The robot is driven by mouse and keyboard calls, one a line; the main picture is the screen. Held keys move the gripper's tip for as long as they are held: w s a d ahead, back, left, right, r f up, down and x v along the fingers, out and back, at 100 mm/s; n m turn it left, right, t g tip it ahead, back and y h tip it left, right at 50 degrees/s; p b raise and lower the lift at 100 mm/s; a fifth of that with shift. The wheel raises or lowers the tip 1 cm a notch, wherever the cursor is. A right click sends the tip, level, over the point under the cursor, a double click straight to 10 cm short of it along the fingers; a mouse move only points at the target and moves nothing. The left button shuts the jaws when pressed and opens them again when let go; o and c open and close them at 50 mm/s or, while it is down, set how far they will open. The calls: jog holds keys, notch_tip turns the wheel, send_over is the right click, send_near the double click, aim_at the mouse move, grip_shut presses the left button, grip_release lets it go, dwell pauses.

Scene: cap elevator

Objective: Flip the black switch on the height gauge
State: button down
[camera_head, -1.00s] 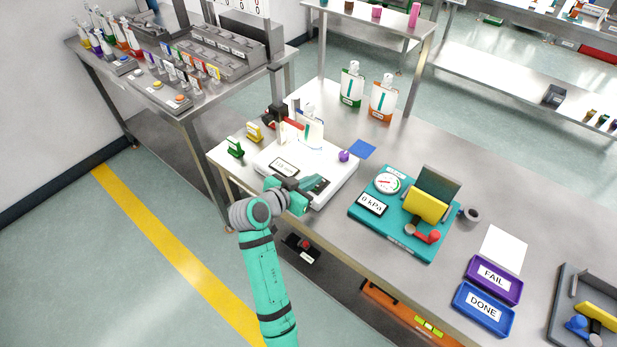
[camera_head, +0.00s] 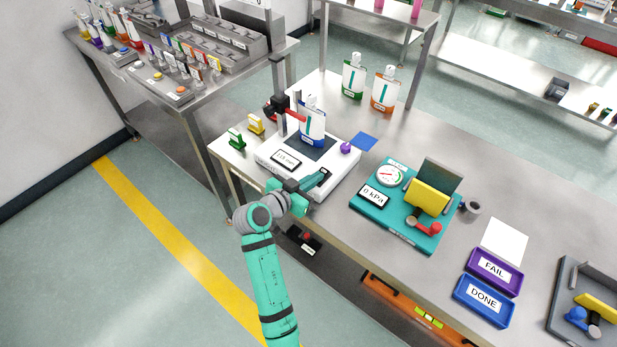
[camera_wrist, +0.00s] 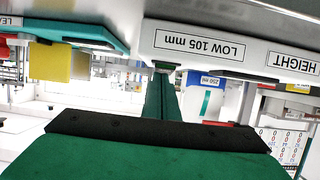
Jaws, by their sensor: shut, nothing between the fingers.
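The height gauge is a white base (camera_head: 338,170) with a dark post and a red arm, near the table's left front. A pouch (camera_head: 313,118) with a blue bottom stands on its dark pad. A small labelled display (camera_head: 286,159) is at the base's front left. My gripper (camera_head: 323,174) is at the base's front edge, fingers together. The black switch is not clearly visible, probably hidden by my gripper.
A teal pressure gauge board (camera_head: 385,222) stands to the right, with purple FAIL (camera_head: 478,279) and blue DONE (camera_head: 468,310) trays beyond. A purple ball (camera_head: 346,147) sits at the base's right. Two pouches stand behind. Green and yellow clips (camera_head: 237,138) are at left.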

jog(key=shift+r, duration=0.15)
jog(key=shift+a+r, duration=0.1)
jog(key=shift+r, duration=0.55)
jog(key=shift+r, duration=0.25)
jog(key=r, duration=0.3)
jog(key=shift+s+a+r, duration=0.15)
jog(key=shift+a+r, duration=0.15)
jog(key=shift+r, duration=0.1)
jog(key=s+a, duration=0.6)
jog(key=s, duration=0.2)
jog(key=shift+r, duration=0.15)
